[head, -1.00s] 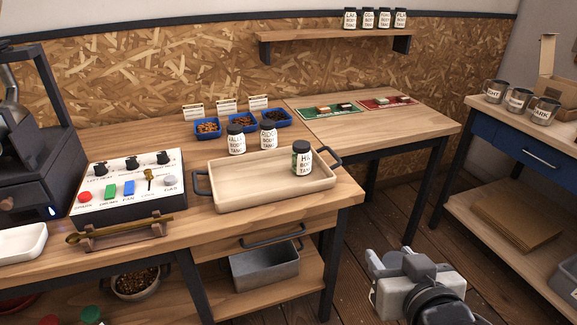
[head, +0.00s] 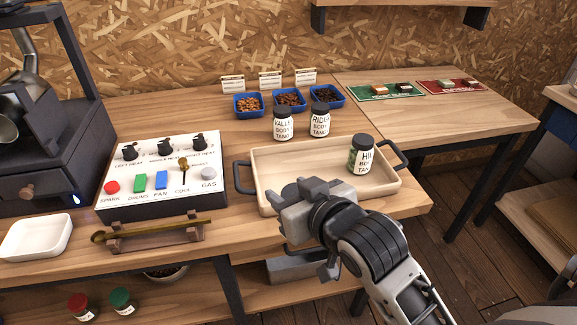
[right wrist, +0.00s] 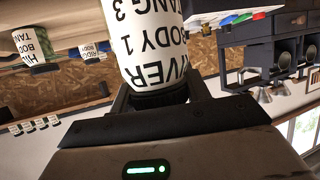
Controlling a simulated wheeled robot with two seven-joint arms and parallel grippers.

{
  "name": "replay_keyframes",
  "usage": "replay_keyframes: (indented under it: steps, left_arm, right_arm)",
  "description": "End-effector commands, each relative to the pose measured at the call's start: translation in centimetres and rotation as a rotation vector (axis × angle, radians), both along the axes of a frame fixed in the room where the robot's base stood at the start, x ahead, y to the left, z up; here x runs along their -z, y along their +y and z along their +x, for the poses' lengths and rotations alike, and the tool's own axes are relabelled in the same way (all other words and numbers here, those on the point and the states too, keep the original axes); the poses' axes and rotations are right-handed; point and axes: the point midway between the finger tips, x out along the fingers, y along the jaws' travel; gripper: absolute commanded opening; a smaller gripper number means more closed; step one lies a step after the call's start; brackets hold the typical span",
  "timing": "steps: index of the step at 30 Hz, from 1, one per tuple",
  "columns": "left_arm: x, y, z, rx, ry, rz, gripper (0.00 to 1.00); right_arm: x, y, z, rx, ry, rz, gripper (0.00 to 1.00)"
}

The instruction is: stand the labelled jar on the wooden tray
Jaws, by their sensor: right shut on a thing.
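My right gripper (head: 298,197) is in front of the wooden tray (head: 258,165), overlapping its front left part in the head view. It is shut on a white-labelled jar reading "RIVER BODY 1 TANG 3" (right wrist: 148,40), gripped near its dark lid. The wrist view is upside down, so this jar hangs about upright. In the head view my gripper hides most of it, and I cannot tell how high it is above the tray. A "HILL" jar (head: 361,157) stands upright at the tray's right end; it also shows in the right wrist view (right wrist: 35,42). My left gripper is out of view.
A "VALLEY" jar (head: 283,125) and a "RIDGE" jar (head: 320,122) stand behind the tray. A control panel (head: 160,185) is left of it, with a wooden rack (head: 150,236) holding a long scoop in front. Blue bean bins (head: 248,110) stand at the back. The tray's middle looks clear.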

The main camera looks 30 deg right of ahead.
Motion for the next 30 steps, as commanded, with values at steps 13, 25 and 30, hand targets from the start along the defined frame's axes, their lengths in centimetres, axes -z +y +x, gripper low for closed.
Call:
replay_keyframes:
  steps: [13,25,30]
  left_arm:
    - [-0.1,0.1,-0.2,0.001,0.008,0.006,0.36]
    - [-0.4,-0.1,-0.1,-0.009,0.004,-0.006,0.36]
    - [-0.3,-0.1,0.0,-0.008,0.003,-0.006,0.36]
  right_arm:
    - [-6.0,-2.9,5.1,-0.168,-0.005,-0.009,0.18]
    - [-3.9,-8.7,9.2,-0.162,0.002,-0.004,0.18]
    - [-1.4,-11.7,11.4,-0.163,0.002,-0.001,0.18]
